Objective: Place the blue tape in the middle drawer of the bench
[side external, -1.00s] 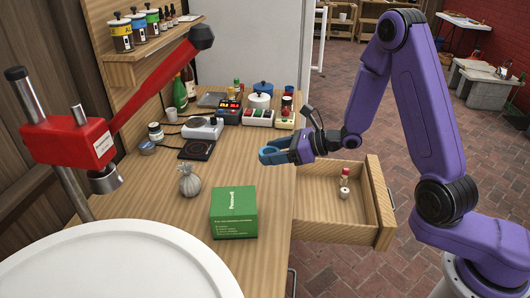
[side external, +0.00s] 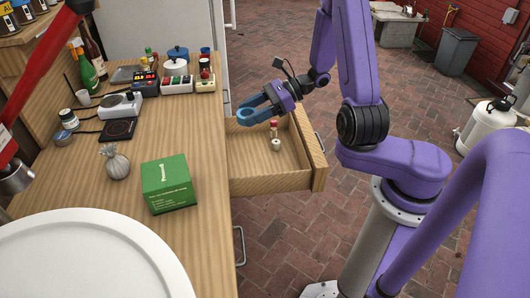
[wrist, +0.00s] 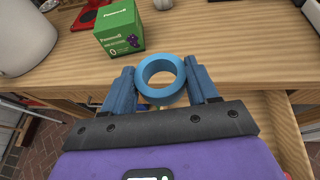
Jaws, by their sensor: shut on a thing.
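The blue tape (wrist: 140,82) is a thick ring, held between the two blue fingers of my gripper (wrist: 162,88) in the wrist view. In the side view my gripper (side external: 264,110) is above the left, bench-side part of an open wooden drawer (side external: 306,150). The tape and fingers are alike in blue there, so their edges are hard to separate. The drawer is pulled out from the wooden bench (side external: 205,140). I cannot tell for certain that it is the middle one.
A small red-capped bottle (side external: 274,128) and a small pale item (side external: 277,145) stand in the drawer. A green box (side external: 167,183) and a grey tied pouch (side external: 117,165) are on the bench. A large white round surface (side external: 90,265) fills the lower left. Drawer floor near the front is free.

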